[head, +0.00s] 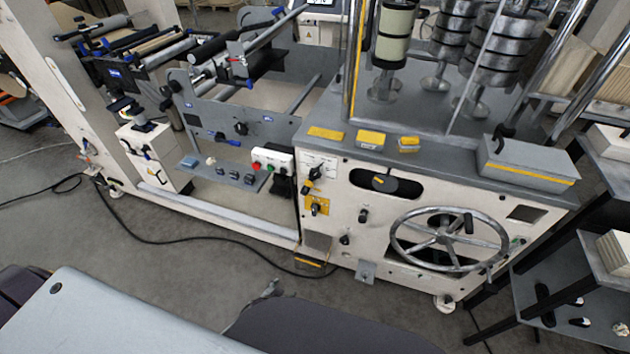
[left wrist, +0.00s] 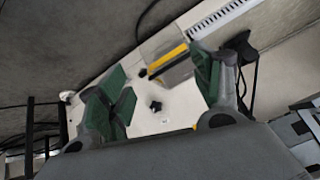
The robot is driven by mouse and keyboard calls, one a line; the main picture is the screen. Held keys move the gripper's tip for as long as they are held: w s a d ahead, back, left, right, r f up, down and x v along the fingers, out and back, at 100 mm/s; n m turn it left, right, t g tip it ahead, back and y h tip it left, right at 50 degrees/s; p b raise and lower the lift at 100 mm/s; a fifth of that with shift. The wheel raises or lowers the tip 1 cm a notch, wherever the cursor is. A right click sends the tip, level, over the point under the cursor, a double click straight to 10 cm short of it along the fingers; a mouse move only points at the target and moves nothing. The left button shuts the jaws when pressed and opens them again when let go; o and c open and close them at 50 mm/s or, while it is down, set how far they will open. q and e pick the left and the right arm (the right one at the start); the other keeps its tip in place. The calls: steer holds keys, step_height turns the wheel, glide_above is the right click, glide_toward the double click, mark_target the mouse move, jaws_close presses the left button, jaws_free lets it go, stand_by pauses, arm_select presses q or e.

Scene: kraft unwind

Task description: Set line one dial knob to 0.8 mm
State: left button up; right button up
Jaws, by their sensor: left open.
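The white front panel (head: 400,210) of the machine carries several black knobs. One dark knob (head: 314,173) sits at its upper left, another on a yellow plate (head: 317,206) below it. Two more knobs, an upper one (head: 363,215) and a lower one (head: 345,239), are to the right. I cannot read any scale or tell which is the line one dial. In the left wrist view my left gripper (left wrist: 163,90) is open, with green fingertips apart. A black star-shaped knob (left wrist: 155,106) shows on a white surface between them, apart from both. My right gripper is not in view.
A large spoked handwheel (head: 449,239) stands out from the panel's right side. A grey box (head: 528,163) lies on top. A black cable (head: 180,241) crosses the open floor at left.

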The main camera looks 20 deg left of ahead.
arm_select(q)
steer(key=w+r+t+b, duration=0.35)
steer(key=w+r, duration=0.35)
steer(key=w, duration=0.4)
steer(key=w+d+r+m+t+b, duration=0.1)
steer(key=w+r+t+b, duration=0.2)
steer(key=r, duration=1)
steer(key=w+d+r+t+b, duration=0.1)
steer(key=w+r+t+b, duration=0.3)
steer(key=r, duration=0.9)
steer(key=w+b, duration=0.3)
steer(key=b, duration=0.1)
steer(key=shift+d+r+m, duration=0.25)
steer(key=shift+r+m, duration=0.1)
steer(key=shift+m, duration=0.05)
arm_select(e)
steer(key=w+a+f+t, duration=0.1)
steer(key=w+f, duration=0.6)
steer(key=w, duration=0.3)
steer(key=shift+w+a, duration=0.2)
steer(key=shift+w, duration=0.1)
arm_select(q)
steer(key=shift+w, duration=0.1)
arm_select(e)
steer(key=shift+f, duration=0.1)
